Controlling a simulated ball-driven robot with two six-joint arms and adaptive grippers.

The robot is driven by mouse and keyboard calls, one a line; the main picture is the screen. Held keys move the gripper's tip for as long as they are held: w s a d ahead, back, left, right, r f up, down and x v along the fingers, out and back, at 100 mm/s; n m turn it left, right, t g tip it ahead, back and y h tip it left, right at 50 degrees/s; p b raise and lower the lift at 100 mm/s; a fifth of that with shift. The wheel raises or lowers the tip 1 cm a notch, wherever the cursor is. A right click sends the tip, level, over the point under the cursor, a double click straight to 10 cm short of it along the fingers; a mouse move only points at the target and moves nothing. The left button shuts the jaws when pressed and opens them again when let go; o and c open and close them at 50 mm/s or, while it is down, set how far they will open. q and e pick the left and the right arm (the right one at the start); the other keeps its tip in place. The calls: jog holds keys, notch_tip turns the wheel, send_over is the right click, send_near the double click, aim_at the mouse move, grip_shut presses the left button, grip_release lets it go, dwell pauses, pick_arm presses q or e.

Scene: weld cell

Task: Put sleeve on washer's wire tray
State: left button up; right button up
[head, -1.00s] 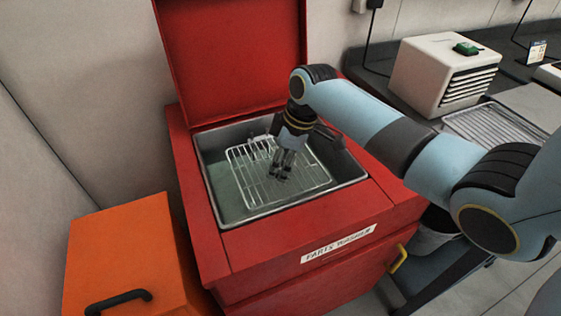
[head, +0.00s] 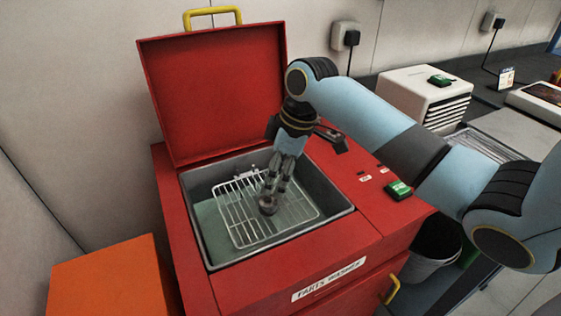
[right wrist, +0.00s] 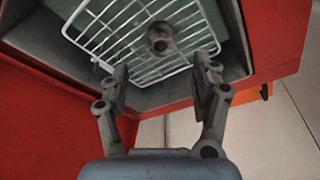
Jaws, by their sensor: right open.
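The sleeve (head: 268,206) is a small dark grey ring-shaped part. It sits on the white wire tray (head: 236,222) inside the washer's open tub. My right gripper (head: 275,184) is just above the sleeve, pointing down. In the right wrist view the sleeve (right wrist: 159,44) lies on the wires of the tray (right wrist: 106,26), beyond the fingertips. The fingers of the right gripper (right wrist: 161,74) are spread apart with nothing between them. My left gripper is in neither view.
The red parts washer (head: 335,255) has its lid (head: 215,95) raised behind the tub. The tub's grey rim (head: 200,245) surrounds the tray. An orange cabinet (head: 105,283) stands at left. A green-topped item (head: 398,190) sits on the washer's right side.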

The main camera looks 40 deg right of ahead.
jog(key=shift+v, duration=1.75)
